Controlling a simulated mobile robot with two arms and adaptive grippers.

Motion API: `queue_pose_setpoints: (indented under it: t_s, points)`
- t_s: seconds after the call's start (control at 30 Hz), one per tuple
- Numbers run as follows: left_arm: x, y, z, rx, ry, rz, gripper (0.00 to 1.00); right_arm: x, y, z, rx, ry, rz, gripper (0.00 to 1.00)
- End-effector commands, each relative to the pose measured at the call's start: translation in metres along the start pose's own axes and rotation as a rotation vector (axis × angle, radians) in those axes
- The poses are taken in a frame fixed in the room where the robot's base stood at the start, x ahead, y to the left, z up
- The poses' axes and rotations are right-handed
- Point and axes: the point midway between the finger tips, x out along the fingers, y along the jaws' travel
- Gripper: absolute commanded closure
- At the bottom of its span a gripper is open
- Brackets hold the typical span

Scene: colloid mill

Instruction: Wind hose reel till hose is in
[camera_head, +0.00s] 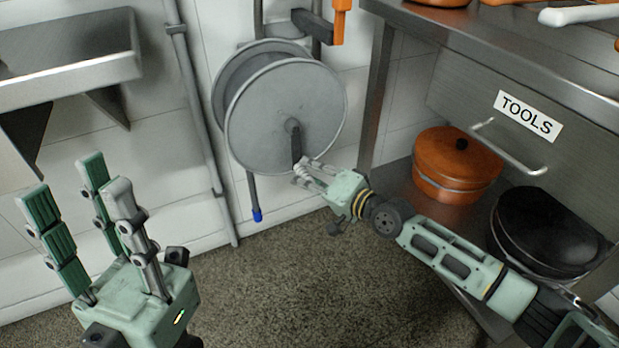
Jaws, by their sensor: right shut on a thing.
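A grey hose reel (272,105) is mounted on the white tiled wall at the centre. Its dark crank (294,143) sits at the middle of the disc and points down. A short hose end with a blue tip (257,215) hangs below the reel. My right gripper (303,172) is at the lower end of the crank, shut on the crank handle, which its fingers mostly hide. My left gripper (80,205) is at the lower left, fingers up and spread apart, empty, and away from the reel.
A steel shelf unit stands at the right, with an orange pot (455,165), a black pot (545,232) and a TOOLS label (528,116) on a panel with a handle. A steel counter (65,60) juts out at upper left. A grey pipe (196,115) runs down the wall. The speckled floor is clear.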

Motion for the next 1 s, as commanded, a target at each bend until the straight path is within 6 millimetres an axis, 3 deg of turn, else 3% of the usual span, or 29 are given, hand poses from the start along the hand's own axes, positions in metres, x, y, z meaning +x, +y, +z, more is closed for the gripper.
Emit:
queue_pose_setpoints:
  t_s: [0.03,0.67,0.7,0.9,1.0]
  points:
    - [-0.0031,0.0000,0.0007,0.000,-0.001,0.000,0.68,-0.0006,0.0105,0.0106,0.010,-0.018,0.016,1.00]
    - [-0.0002,0.0003,0.0011,0.001,0.012,0.007,0.68,0.0008,0.0056,0.0137,0.033,-0.020,0.003,1.00]
    - [-0.0001,0.0003,0.0011,0.001,0.012,0.007,0.68,0.0009,0.0054,0.0138,0.033,-0.020,0.003,0.83]
    - [-0.0004,0.0002,0.0009,0.001,0.010,0.006,0.68,0.0012,0.0041,0.0137,0.032,-0.019,0.000,0.67]
    - [-0.0006,0.0001,0.0009,0.001,0.009,0.005,0.68,0.0012,0.0032,0.0117,0.030,-0.016,-0.002,0.67]
